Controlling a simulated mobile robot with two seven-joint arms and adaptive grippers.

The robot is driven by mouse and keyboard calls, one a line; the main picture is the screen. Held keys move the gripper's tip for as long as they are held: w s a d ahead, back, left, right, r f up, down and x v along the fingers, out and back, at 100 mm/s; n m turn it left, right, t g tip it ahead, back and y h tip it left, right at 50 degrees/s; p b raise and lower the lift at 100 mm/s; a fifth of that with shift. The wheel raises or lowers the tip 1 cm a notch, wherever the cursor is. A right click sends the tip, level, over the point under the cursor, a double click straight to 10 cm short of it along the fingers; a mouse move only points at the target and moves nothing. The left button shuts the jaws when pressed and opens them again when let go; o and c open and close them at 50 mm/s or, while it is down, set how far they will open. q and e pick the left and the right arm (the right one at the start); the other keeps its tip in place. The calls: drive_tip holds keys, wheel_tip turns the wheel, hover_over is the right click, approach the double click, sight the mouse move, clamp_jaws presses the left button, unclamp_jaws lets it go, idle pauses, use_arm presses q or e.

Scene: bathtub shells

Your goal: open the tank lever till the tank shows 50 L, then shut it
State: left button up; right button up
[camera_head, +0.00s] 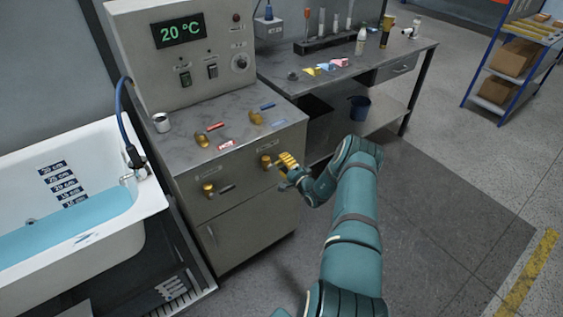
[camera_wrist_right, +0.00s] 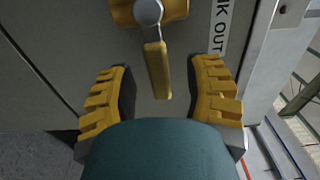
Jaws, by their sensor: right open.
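The tank lever (camera_wrist_right: 157,68) is a yellow handle on a brass valve (camera_wrist_right: 150,12) beside a label whose visible part reads "NK OUT". In the head view this valve (camera_head: 266,162) sits at the upper right of the cabinet front. My right gripper (camera_wrist_right: 163,82) is open, with one yellow-padded finger on each side of the lever and gaps between. It also shows in the head view (camera_head: 288,163), at the valve. I see no litre reading; the display (camera_head: 180,31) shows 20 °C. My left gripper is not in view.
A second brass valve (camera_head: 208,190) is on the cabinet front (camera_head: 240,225). Red-handled (camera_head: 202,139) and blue-handled (camera_head: 257,117) taps stand on its top. A bathtub (camera_head: 148,200) with blue water and level labels is at left.

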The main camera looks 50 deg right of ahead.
drive_tip(key=v, duration=1)
drive_tip(key=shift+s, duration=0.15)
drive_tip(key=shift+a, duration=0.1)
